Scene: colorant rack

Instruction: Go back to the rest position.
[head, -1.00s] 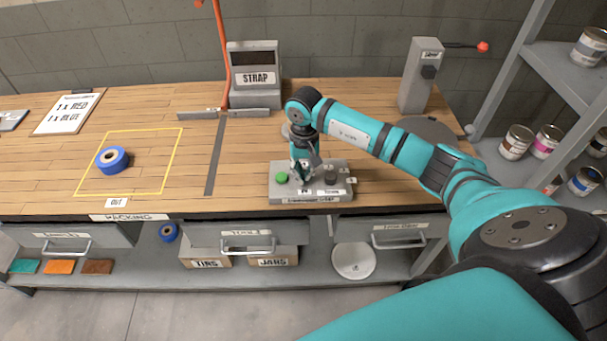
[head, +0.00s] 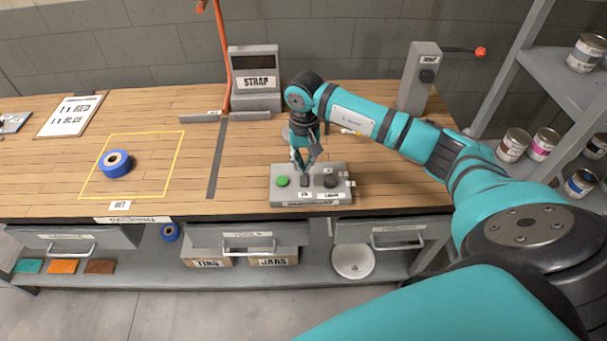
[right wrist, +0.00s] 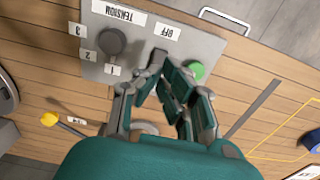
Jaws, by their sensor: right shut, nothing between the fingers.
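My right gripper (head: 303,168) is shut and empty, pointing down just above the grey control box (head: 290,198) on the bench. The box carries a green button (head: 282,181), a dark switch (head: 305,180) in the middle and a dark round knob (head: 330,181). In the right wrist view my right gripper's fingertips (right wrist: 164,66) are close to the switch (right wrist: 158,56), between the green button (right wrist: 197,71) and the knob (right wrist: 112,41) labelled TENSION. Whether the fingertips touch the switch is hard to tell. My left gripper is not in view.
A grey STRAP machine (head: 255,85) stands behind the box. A grey post (head: 419,77) with a red-tipped lever stands at the back right. A blue tape roll (head: 115,163) lies inside the yellow outline at left. Shelves with paint tins (head: 514,145) stand at right.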

